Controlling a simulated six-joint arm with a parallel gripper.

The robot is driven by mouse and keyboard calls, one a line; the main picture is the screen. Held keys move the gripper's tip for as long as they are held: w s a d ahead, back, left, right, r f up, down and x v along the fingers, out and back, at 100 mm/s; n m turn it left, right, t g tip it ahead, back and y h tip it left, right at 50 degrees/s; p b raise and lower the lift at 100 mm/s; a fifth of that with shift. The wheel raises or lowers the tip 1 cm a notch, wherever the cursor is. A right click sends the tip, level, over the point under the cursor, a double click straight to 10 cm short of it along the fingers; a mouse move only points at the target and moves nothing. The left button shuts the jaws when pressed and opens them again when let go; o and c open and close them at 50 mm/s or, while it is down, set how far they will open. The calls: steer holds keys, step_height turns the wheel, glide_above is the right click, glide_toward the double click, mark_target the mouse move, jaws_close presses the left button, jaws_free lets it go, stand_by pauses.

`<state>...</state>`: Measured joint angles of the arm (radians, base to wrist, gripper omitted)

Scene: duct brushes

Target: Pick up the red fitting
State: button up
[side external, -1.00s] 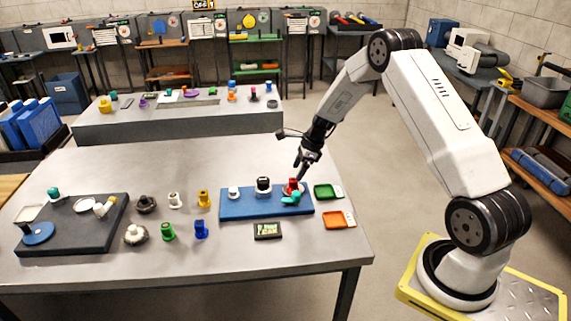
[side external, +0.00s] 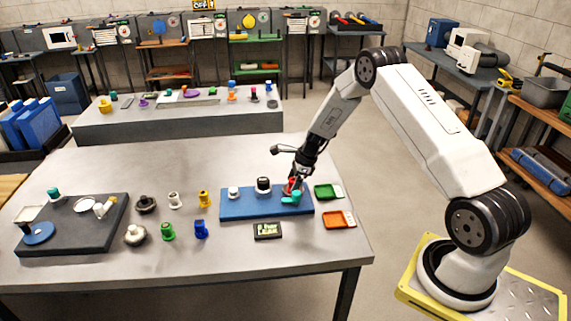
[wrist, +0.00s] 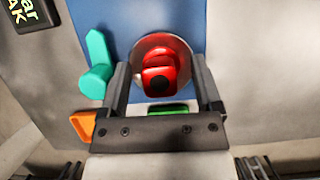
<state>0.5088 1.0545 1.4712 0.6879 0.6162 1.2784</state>
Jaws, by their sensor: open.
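The red fitting (wrist: 160,72) stands on a round metal seat on the blue board (side external: 236,211). In the side view the fitting (side external: 293,183) shows only in part, behind my gripper and a teal lever. In the wrist view my gripper (wrist: 160,85) is open, with one finger on each side of the fitting. Gaps show between the fingers and the red body, so it is not gripped. The teal lever piece (wrist: 97,65) lies just left of the left finger in the wrist view.
A green tray (side external: 326,191) and an orange tray (side external: 338,219) lie right of the board. A small display (side external: 268,231) lies in front.

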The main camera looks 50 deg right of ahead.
stand_by(0.3)
jaws_close()
steer(key=shift+r, duration=0.2)
steer(key=shift+r, duration=0.8)
steer(key=s+a+r, duration=0.2)
steer(key=s+r, duration=0.3)
steer(key=s, duration=0.1)
steer(key=s+a+r, duration=0.2)
steer(key=s+r, duration=0.4)
steer(key=s, duration=0.1)
steer(key=shift+s+a, duration=0.15)
steer(key=shift+a, duration=0.1)
